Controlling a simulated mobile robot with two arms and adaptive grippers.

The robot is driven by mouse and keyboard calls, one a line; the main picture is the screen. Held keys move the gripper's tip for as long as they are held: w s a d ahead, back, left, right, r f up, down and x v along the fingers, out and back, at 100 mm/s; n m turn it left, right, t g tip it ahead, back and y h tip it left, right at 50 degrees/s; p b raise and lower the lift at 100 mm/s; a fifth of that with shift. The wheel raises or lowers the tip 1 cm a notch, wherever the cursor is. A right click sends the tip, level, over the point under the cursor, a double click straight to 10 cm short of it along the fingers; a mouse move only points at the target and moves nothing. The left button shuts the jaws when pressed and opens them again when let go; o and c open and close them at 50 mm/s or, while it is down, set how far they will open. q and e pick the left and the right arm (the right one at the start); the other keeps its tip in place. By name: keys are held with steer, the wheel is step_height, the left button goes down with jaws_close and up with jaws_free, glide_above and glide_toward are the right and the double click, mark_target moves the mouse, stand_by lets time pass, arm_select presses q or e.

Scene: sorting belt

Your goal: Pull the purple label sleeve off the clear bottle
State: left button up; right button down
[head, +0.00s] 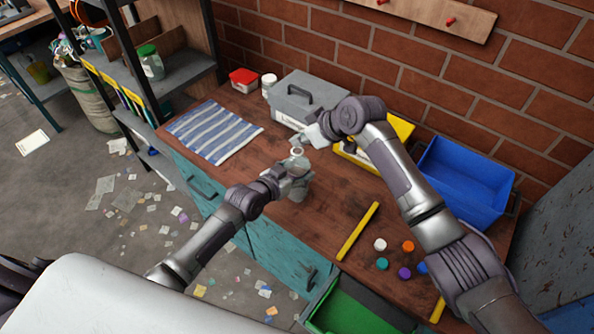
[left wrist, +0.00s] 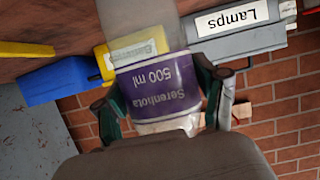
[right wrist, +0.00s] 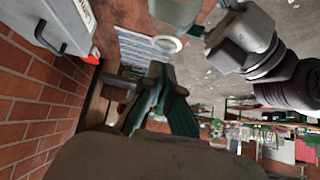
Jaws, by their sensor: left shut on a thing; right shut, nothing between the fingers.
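The clear bottle (head: 299,188) is upright over the front part of the wooden bench, with its pale ring-shaped neck at the top. I cannot tell whether its base touches the wood. The purple label sleeve (left wrist: 158,90) is around the bottle in the left wrist view, its white print upside down there. My left gripper (head: 290,178) is shut on the bottle, with fingers on both sides of the sleeve; it hides the sleeve in the head view. My right gripper (head: 316,138) is shut and empty, above and just behind the neck. The bottle (right wrist: 176,12) also shows at the top of the right wrist view.
A grey "Lamps" box (head: 290,108), a yellow bin (head: 401,128) and a blue bin (head: 465,185) line the wall. A striped cloth (head: 214,131) lies left. Several coloured caps and a yellow bar (head: 357,232) lie right, near a green bin (head: 350,307).

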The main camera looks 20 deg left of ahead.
mark_target(293, 160)
arm_select(q)
steer(key=shift+r, duration=0.2)
steer(key=shift+r, duration=2.45)
arm_select(e)
steer(key=shift+a+r, duration=0.1)
steer(key=shift+r, duration=0.05)
step_height(293, 160, up, 9)
stand_by(0.5)
steer(key=s+d, duration=0.2)
steer(key=s, duration=1)
steer(key=shift+d, duration=0.4)
